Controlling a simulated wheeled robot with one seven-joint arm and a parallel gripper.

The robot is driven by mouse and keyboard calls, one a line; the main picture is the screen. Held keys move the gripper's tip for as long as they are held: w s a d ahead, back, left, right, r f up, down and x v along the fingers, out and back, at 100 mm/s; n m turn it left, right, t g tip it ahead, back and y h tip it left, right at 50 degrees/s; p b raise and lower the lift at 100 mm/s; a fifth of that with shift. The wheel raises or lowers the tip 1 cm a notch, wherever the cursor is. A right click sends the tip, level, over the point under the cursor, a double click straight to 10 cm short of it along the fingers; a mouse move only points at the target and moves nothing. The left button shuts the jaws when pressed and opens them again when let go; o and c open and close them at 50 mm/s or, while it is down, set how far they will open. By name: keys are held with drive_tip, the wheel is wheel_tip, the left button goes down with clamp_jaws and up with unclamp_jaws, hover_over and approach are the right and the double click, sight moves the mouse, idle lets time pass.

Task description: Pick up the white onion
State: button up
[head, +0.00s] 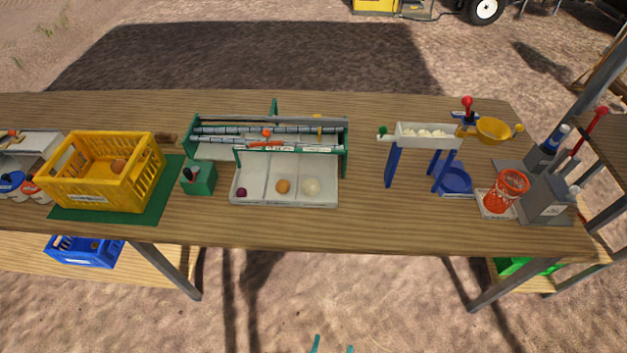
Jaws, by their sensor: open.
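My gripper (332,346) shows only as two teal fingertips at the bottom edge. They are apart with nothing visible between them. The gripper is in front of the table, well short of the onion; the rest of it is out of view.
The green frame with rollers (270,130) stands directly behind the tray. A yellow crate (90,195) and green box (200,180) are to the left. A white trough on blue legs (400,135) and a red basket (511,187) are to the right. The wooden table's front strip is clear.

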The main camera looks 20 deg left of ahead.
drive_tip(key=w+a, duration=0.4)
drive_tip(key=w, duration=0.4)
drive_tip(key=w+a+n+g+y, duration=0.1)
drive_tip(key=w+a, duration=0.3)
drive_tip(key=w, duration=0.4)
drive_tip(key=w+a+n+y, duration=0.1)
drive_tip(key=w+a, duration=0.3)
drive_tip(key=w, duration=0.5)
drive_tip(key=shift+a+f+g, duration=0.15)
drive_tip(key=shift+f+g, duration=0.05)
drive_tip(key=shift+g, duration=0.1)
approach(311, 189)
drive_tip(key=shift+n+g, duration=0.3)
drive_tip(key=x, duration=0.4)
drive_tip(key=shift+w+r, duration=0.1)
drive_tip(key=shift+w, duration=0.6)
drive_tip(key=x, duration=0.4)
drive_tip(key=shift+a, duration=0.25)
drive_tip(key=shift+w+f, duration=0.25)
drive_tip(key=shift+w, duration=0.05)
